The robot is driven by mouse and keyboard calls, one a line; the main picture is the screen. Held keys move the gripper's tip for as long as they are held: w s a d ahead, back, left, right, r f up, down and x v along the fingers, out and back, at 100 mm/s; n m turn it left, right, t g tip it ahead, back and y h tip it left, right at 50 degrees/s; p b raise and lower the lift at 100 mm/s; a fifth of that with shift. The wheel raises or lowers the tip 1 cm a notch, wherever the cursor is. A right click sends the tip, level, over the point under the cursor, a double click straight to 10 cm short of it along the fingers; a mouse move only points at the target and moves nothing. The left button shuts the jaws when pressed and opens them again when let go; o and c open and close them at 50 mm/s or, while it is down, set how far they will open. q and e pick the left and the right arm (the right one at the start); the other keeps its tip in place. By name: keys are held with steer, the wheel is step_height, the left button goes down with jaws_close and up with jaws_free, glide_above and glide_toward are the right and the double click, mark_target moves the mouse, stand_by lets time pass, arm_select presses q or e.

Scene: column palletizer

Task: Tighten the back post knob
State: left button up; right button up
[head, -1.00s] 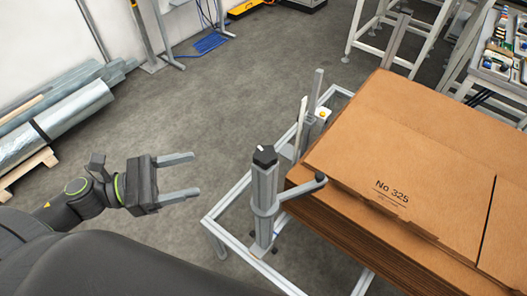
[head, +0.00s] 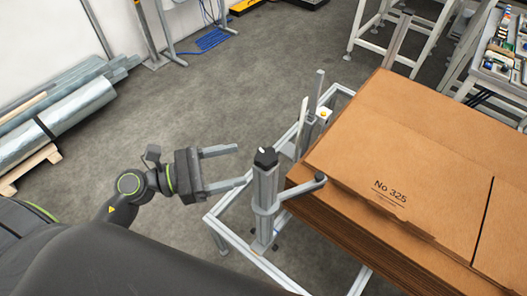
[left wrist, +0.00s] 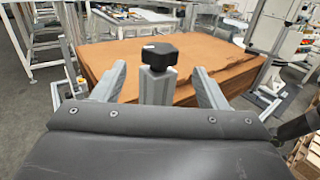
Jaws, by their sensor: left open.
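A black faceted knob (head: 265,157) with a white mark sits on top of a grey upright post (head: 265,190) at the near corner of the frame. My left gripper (head: 242,165) is open and empty, just left of the knob, its two fingers pointing towards it. In the left wrist view the knob (left wrist: 159,55) shows straight ahead, centred between the fingers, atop its post (left wrist: 158,87). The fingers do not appear to touch it. My right gripper is not in view.
A stack of flat brown cardboard (head: 420,150) stands right behind the post, held in a light metal frame (head: 225,200). A short arm with a black end (head: 319,178) juts from the post to the right. A second upright (head: 317,90) stands farther back.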

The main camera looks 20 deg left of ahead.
mark_target(264, 156)
arm_select(q)
steer(key=p+x, duration=0.2)
steer(key=x, duration=0.3)
steer(key=shift+w+d+r+p, duration=0.15)
steer(key=shift+w+d+p, duration=0.05)
steer(key=shift+d+p, duration=0.15)
steer(key=shift+x, duration=0.9)
steer(key=c, duration=0.9)
steer(key=shift+f, duration=0.25)
steer(key=shift+c, duration=0.2)
